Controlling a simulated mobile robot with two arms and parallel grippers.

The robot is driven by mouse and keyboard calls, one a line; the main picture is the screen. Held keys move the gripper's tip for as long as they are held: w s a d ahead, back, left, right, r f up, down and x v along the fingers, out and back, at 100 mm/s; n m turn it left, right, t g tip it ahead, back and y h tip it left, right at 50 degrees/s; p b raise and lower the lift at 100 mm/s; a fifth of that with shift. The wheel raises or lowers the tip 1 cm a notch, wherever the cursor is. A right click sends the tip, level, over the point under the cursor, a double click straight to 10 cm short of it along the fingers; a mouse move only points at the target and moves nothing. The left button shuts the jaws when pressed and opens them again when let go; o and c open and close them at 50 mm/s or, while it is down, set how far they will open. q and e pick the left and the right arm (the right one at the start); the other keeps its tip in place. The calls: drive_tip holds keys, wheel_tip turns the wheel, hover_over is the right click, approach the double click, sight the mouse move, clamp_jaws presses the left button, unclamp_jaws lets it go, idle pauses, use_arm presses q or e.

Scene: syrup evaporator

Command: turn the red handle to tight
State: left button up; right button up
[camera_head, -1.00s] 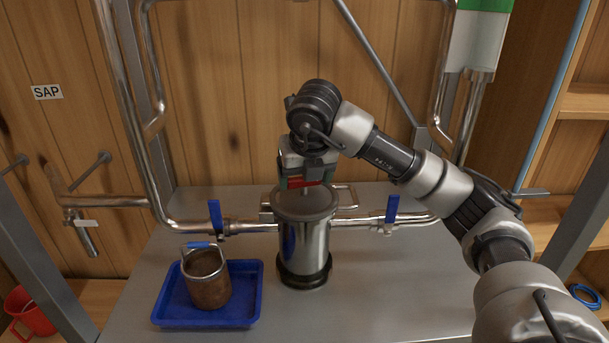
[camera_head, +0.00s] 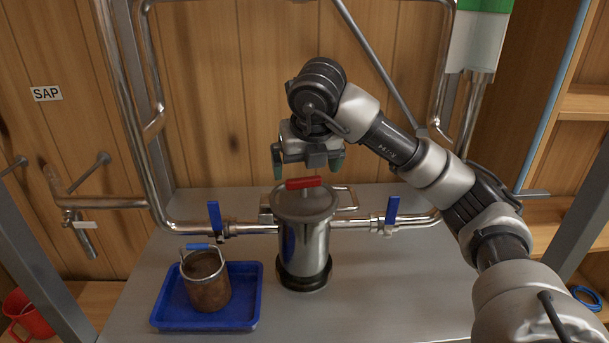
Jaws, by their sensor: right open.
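The red handle (camera_head: 303,183) is a short bar on top of the lid of a steel canister (camera_head: 304,240) in the middle of the table. It lies roughly left to right in the picture. My right gripper (camera_head: 307,165) points down just above the handle, its fingers spread to the left and right. It is open and empty, and appears clear of the handle. My left gripper is not in view.
Pipes with two blue valve levers (camera_head: 215,217) (camera_head: 391,211) run on both sides of the canister. A blue tray (camera_head: 242,305) holding a brown pot (camera_head: 206,281) sits at front left. The table (camera_head: 385,285) is clear to the right.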

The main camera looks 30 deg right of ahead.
drive_tip(key=p+v, duration=0.1)
drive_tip(key=v, duration=0.6)
